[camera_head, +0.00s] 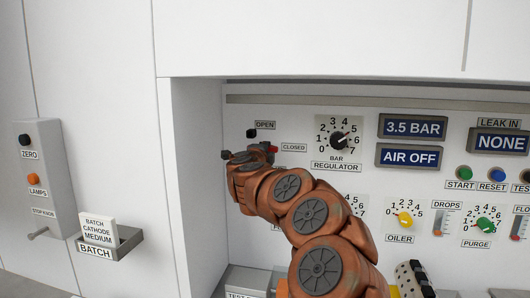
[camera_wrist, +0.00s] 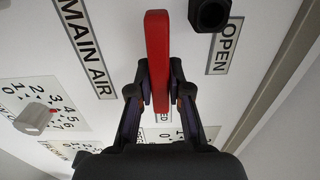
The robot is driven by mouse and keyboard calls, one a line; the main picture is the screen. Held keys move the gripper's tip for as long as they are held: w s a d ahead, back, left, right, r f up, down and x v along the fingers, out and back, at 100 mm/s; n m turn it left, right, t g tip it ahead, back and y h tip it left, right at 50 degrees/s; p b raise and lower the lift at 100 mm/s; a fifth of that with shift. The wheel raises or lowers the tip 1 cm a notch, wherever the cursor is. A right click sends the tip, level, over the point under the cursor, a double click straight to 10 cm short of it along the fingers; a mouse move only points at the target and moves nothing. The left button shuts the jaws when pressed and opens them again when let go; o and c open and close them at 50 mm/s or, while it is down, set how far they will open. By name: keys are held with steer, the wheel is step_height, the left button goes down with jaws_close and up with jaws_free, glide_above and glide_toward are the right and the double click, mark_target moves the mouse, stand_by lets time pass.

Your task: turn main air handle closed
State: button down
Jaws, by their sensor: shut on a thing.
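The red main air handle (camera_wrist: 158,45) runs straight up the middle of the wrist view as a flat bar. My gripper (camera_wrist: 160,92) has one finger on each side of its lower part and is shut on it. The OPEN label (camera_wrist: 226,46) is to the right of the bar, and the MAIN AIR label (camera_wrist: 84,45) is to its left. In the head view, a bit of red (camera_head: 275,149) shows beside my gripper (camera_head: 250,153), near the CLOSED label (camera_head: 293,147). My wrist hides most of the handle and its pivot there.
A black knob (camera_wrist: 209,12) sits close to the handle's right. The bar regulator dial (camera_head: 339,140) is to the right of my gripper, with a display (camera_head: 409,156) reading AIR OFF beyond it. The recess's left wall (camera_head: 197,180) is close to my arm's left.

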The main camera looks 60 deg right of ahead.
steer(key=shift+f, duration=0.15)
steer(key=c, duration=1.1)
jaws_free()
steer(key=v, duration=1.2)
steer(key=shift+s, duration=0.1)
